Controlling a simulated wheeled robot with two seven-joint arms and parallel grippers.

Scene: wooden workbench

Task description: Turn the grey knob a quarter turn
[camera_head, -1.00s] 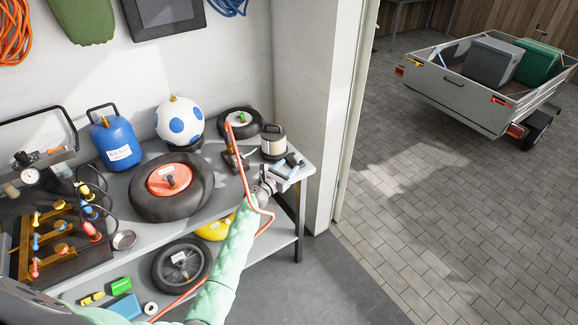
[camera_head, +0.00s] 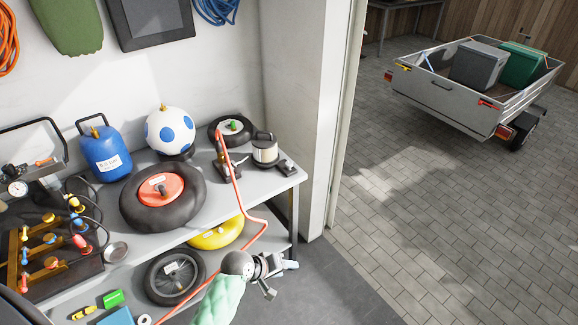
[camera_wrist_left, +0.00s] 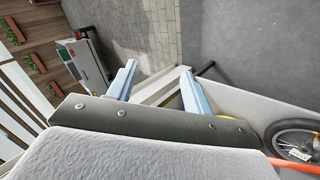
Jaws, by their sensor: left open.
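My left gripper (camera_head: 278,277) is off the front right corner of the workbench, out over the grey floor. In the left wrist view its two pale blue fingers (camera_wrist_left: 158,82) stand apart with nothing between them. I cannot single out the grey knob for sure. Several coloured knobs sit on the brass manifold (camera_head: 42,257) at the bench's left, far from the gripper. A small round grey piece (camera_head: 116,251) lies right of the manifold; I cannot tell what it is. My right gripper is not in view.
A red hose (camera_head: 238,186) hangs over the front edge beside my arm. Open floor lies right.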

